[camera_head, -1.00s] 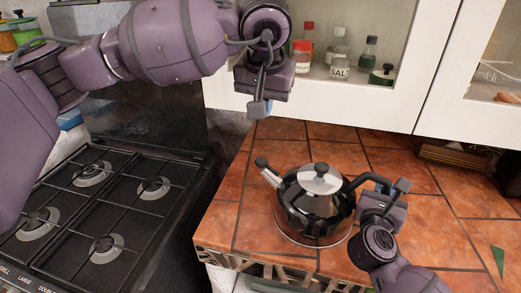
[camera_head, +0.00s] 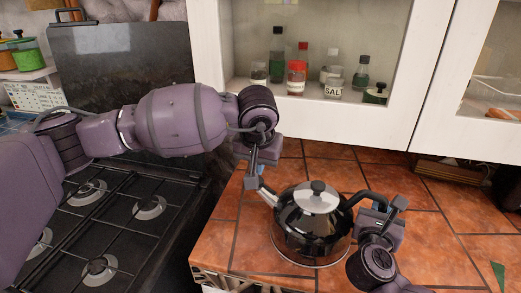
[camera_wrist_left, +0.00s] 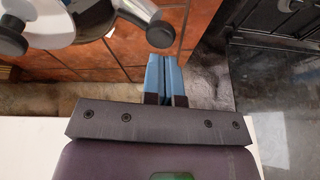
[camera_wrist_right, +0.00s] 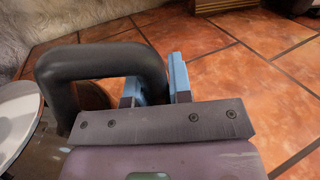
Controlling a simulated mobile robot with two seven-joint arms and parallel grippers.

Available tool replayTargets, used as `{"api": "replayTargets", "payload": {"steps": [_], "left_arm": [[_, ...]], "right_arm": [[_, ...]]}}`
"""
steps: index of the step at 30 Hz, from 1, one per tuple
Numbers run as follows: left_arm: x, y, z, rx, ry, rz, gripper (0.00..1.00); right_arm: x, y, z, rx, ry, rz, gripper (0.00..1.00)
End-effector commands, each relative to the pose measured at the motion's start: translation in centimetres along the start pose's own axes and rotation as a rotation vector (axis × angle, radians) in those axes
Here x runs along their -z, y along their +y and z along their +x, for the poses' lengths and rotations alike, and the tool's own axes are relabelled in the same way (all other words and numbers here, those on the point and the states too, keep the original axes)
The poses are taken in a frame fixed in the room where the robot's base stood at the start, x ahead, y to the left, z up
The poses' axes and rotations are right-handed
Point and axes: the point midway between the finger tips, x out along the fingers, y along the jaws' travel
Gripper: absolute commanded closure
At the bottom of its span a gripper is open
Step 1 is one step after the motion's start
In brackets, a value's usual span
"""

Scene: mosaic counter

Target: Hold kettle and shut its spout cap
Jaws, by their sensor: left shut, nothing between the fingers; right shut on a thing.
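The shiny dark kettle (camera_head: 312,232), with a black handle and lid knob, stands upright on the tiled counter. My right gripper (camera_head: 378,204) is shut on its handle (camera_head: 362,197); the right wrist view shows the handle (camera_wrist_right: 95,60) running in between the fingers (camera_wrist_right: 155,82). My left gripper (camera_head: 251,184) is shut and empty beside the spout (camera_head: 267,195). In the left wrist view the dark round spout cap (camera_wrist_left: 160,34) lies just above the blue fingertips (camera_wrist_left: 165,62), apart from them in the picture. Whether the cap is open or shut is not clear; the gripper hides it in the head view.
A gas stove (camera_head: 110,215) lies left of the counter (camera_head: 440,245). A white cabinet (camera_head: 400,95) with several bottles and jars hangs above the back of the counter. The tiles right of the kettle are mostly clear.

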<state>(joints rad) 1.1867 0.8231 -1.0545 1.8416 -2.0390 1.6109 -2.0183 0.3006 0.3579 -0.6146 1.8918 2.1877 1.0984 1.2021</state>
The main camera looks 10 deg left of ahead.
Motion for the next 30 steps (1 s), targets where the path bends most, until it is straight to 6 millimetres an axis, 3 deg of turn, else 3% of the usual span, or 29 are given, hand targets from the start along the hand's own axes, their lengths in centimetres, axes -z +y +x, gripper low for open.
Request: {"api": "replayTargets", "payload": {"steps": [7, 30], "left_arm": [[-0.5, -0.2, 1.5, -0.001, 0.0, -0.001, 1.0], [-0.5, -0.6, 1.7, -0.066, -0.002, -0.019, 1.0]], "right_arm": [[0.0, 0.0, 0.0, -0.001, -0.001, 0.0, 1.0], [0.0, 0.0, 0.0, -0.001, -0.001, 0.0, 1.0]]}}
